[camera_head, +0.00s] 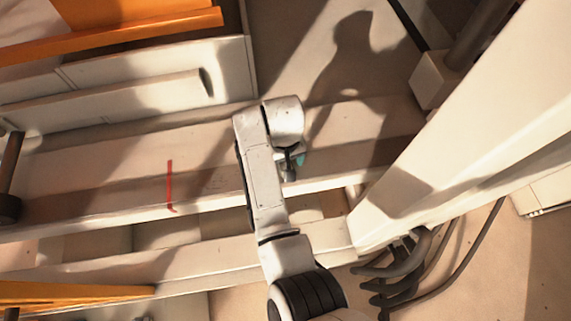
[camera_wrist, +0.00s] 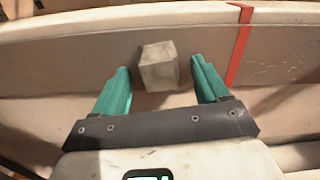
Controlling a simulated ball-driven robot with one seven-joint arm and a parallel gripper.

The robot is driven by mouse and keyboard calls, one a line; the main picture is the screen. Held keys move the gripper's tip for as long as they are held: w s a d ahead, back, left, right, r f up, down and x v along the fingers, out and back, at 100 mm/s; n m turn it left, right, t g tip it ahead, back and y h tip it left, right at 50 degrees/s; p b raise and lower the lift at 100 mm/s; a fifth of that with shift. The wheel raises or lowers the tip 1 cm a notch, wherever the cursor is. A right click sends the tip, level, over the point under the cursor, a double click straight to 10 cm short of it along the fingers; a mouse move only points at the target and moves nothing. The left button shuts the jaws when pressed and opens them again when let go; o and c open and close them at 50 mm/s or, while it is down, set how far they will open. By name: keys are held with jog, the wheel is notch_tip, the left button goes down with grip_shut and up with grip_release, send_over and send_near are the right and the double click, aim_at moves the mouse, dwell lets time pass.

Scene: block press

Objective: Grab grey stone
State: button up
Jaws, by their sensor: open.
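The grey stone (camera_wrist: 159,67) is a small block with a lighter top, seen in the wrist view on a pale flat surface. It lies ahead of my gripper (camera_wrist: 161,80), between the lines of its two teal fingers and nearer the left one. The fingers are spread apart with nothing held. In the head view my gripper (camera_head: 297,160) is mostly hidden under my arm, with a bit of teal showing. The stone cannot be made out in the head view.
A long pale beam or shelf (camera_head: 100,190) runs across the head view, with a red line (camera_head: 170,185) marked on it. The red line (camera_wrist: 240,45) also shows right of the stone. A pale column (camera_head: 470,130) stands at right, with dark cables (camera_head: 400,275) below it. Orange beams (camera_head: 110,35) lie upper left.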

jog(key=c, duration=1.2)
jog(key=shift+r, duration=0.1)
